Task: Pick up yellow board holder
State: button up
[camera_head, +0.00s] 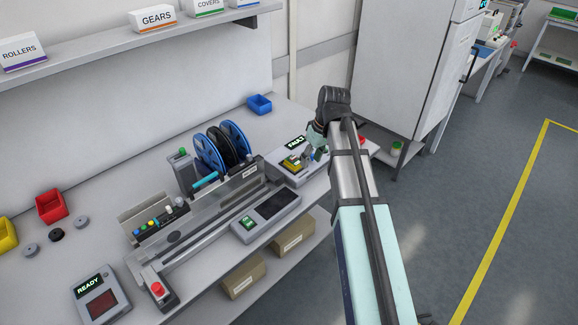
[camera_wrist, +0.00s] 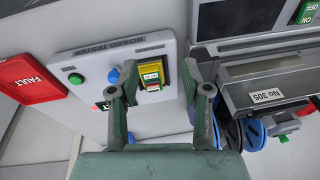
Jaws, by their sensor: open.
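The yellow board holder (camera_head: 291,163) sits on a grey board tester (camera_head: 300,172) at the right end of the bench. In the wrist view the holder (camera_wrist: 157,73) is a yellow frame with a green board and a light label in it. My gripper (camera_wrist: 159,78) is open, with one dark green finger to each side of the holder in the picture. Nothing is held. I cannot tell how far the fingertips are above the holder. In the head view my gripper (camera_head: 318,146) is just right of the holder, partly hidden by my arm.
The feeder marked No 305 (camera_wrist: 268,97) and blue reels (camera_wrist: 252,133) stand close to the right finger. A white cabinet (camera_head: 400,70) stands behind my arm.

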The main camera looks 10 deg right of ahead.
jog(key=w+r+n+t, duration=0.1)
jog(key=w+r+t, duration=0.25)
jog(key=r, duration=0.55)
jog(key=g+p, duration=0.1)
jog(key=p, duration=0.1)
send_near(294, 157)
jog(key=x, duration=0.5)
jog(key=shift+w+a+f, duration=0.1)
jog(key=shift+w, duration=0.2)
jog(key=shift+p+x, duration=1.25)
jog(key=shift+x, duration=1.35)
jog(key=shift+s, duration=0.15)
grip_shut()
